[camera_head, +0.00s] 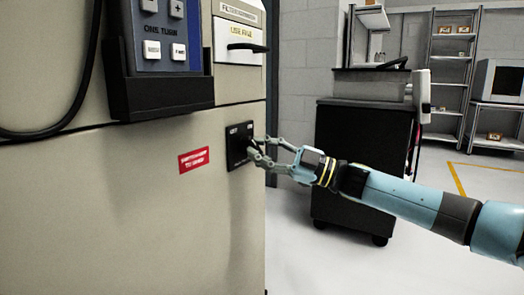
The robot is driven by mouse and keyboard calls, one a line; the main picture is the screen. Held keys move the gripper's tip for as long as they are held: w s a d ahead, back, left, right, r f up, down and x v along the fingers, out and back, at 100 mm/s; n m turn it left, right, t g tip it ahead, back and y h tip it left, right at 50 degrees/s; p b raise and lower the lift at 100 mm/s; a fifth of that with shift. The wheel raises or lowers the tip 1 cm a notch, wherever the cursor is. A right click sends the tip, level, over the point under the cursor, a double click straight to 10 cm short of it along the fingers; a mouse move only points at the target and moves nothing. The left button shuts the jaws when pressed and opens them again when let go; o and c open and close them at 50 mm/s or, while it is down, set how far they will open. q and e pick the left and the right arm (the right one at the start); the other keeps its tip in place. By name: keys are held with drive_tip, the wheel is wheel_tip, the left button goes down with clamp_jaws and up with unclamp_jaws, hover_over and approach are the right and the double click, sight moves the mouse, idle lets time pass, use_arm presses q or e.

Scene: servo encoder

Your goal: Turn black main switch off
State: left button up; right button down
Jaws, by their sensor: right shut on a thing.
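The black main switch (235,149) is a dark plate with a knob on the front of the beige cabinet (120,220), near its right edge. My right gripper (251,150) reaches in from the right with its fingertips at the switch. It is shut on the switch's knob, which the fingers partly hide. The knob's exact angle and the small lettering on the plate are too small to read. My left gripper is not in view.
A red label (194,160) is left of the switch. A control pendant (165,38) sits in a black holder (160,95) above, with a black cable at left. A black wheeled cabinet (350,205) stands behind my right arm. Shelves (450,60) stand farther back; the floor at right is clear.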

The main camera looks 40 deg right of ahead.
drive_tip(key=shift+w+r, duration=0.1)
drive_tip(key=shift+r, duration=0.1)
drive_tip(key=c, duration=1.2)
unclamp_jaws()
drive_tip(key=shift+c, duration=0.2)
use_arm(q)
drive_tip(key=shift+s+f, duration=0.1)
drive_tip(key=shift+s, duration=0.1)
use_arm(e)
drive_tip(key=shift+a+f, duration=0.1)
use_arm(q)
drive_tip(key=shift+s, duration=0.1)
use_arm(e)
drive_tip(key=shift+f, duration=0.1)
drive_tip(key=v, duration=1.2)
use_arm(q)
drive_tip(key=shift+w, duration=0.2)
